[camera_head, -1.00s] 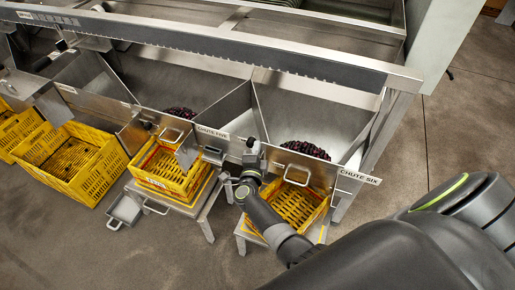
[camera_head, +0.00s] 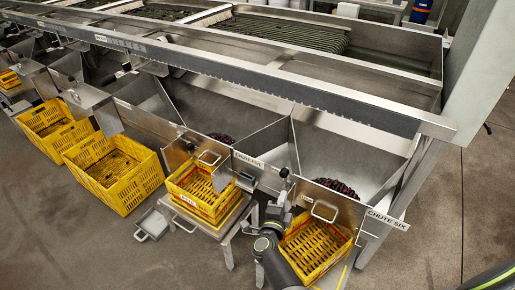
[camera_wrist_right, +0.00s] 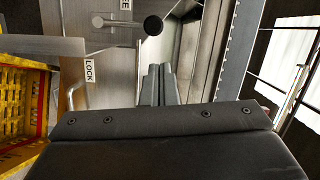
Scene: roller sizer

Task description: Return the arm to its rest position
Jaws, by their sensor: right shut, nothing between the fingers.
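My right arm (camera_head: 270,247) reaches up from the bottom of the head view, beside the gate of chute six. My right gripper (camera_head: 280,208) is small there, left of the chute six handle. In the right wrist view its two dark fingers (camera_wrist_right: 158,84) are together, with nothing between them. A round black knob (camera_wrist_right: 153,25) on a metal rod is beyond the fingertips, apart from them in the picture; the gap in depth is hard to judge. My left gripper is not in view.
The chute six crate (camera_head: 318,247) is close to my right arm. Another yellow crate (camera_head: 183,192) stands on a metal stand under chute five. More crates (camera_head: 150,180) stand left. A metal panel marked LOCK (camera_wrist_right: 90,72) is near the gripper.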

